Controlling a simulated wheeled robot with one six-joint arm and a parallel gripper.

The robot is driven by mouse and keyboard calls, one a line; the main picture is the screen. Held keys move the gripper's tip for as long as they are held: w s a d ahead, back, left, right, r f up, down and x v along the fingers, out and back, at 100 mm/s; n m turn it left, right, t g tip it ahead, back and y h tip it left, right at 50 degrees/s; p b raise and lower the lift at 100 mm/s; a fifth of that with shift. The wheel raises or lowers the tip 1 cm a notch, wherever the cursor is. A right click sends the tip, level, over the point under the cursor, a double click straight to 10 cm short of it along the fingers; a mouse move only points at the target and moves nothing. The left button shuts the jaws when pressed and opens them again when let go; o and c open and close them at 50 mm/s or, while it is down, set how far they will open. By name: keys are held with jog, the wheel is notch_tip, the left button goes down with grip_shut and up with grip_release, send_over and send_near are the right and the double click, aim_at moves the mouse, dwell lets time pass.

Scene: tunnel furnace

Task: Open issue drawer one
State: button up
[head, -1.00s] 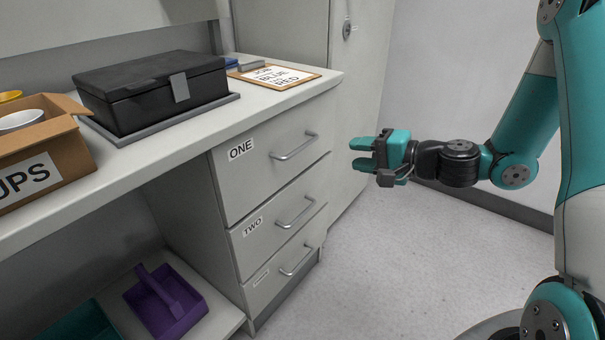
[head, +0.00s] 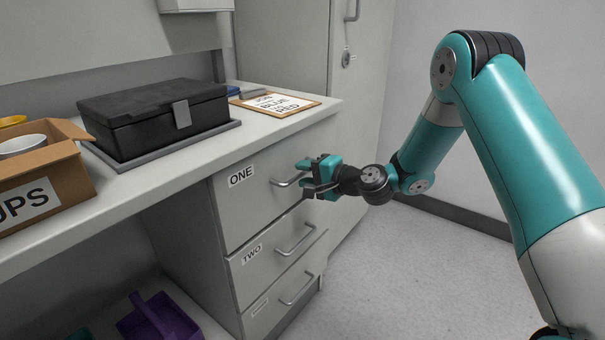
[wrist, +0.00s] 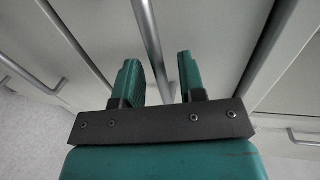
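Drawer one is the top grey drawer front (head: 262,200), labelled ONE, and looks shut. Its metal bar handle (head: 286,182) is partly hidden by my gripper (head: 306,176) in the head view. My gripper is open, with its two teal fingers at the right part of the handle. In the wrist view, a handle bar (wrist: 153,45) runs between the two parted fingers of my gripper (wrist: 159,68). A gap shows on both sides of the bar. I cannot tell how deep the bar sits between the fingers.
Drawer TWO (head: 269,262) and a third drawer (head: 268,311) lie below, each with a bar handle. The counter (head: 180,152) overhangs above, holding a black case (head: 150,115), a clipboard (head: 305,102) and a cups box (head: 75,172). The floor (head: 400,285) at right is clear.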

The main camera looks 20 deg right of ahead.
jog(key=shift+w+a+f, duration=0.1)
jog(key=shift+w+a, duration=0.25)
jog(key=shift+w, duration=0.1)
grip_shut()
